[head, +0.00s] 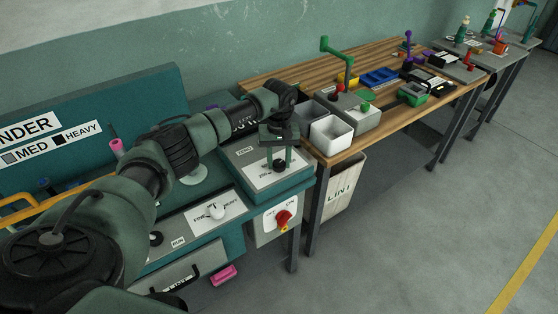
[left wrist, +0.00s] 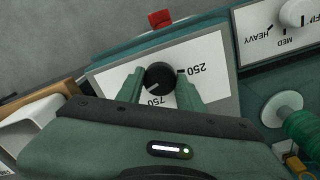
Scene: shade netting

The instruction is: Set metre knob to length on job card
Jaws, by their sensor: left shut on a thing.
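The metre knob (head: 279,166) is a round black dial on a white scale plate on top of a teal machine box. My left gripper (head: 277,153) comes down over it with a finger on each side. In the left wrist view the black knob (left wrist: 160,76) sits between the two green fingertips (left wrist: 158,90), which are shut on it. Its white pointer mark faces the lower left of that picture. The numbers 250 and 750 show on the plate (left wrist: 212,62); my gripper hides the rest of the scale. I cannot make out a job card. My right gripper is out of view.
A white FINE/MED/HEAVY knob (head: 216,212) is close by on the same machine. A red switch (head: 284,220) is on the machine's front. A wooden bench (head: 300,73) with a white bin (head: 331,135) stands to the right. The floor in front is clear.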

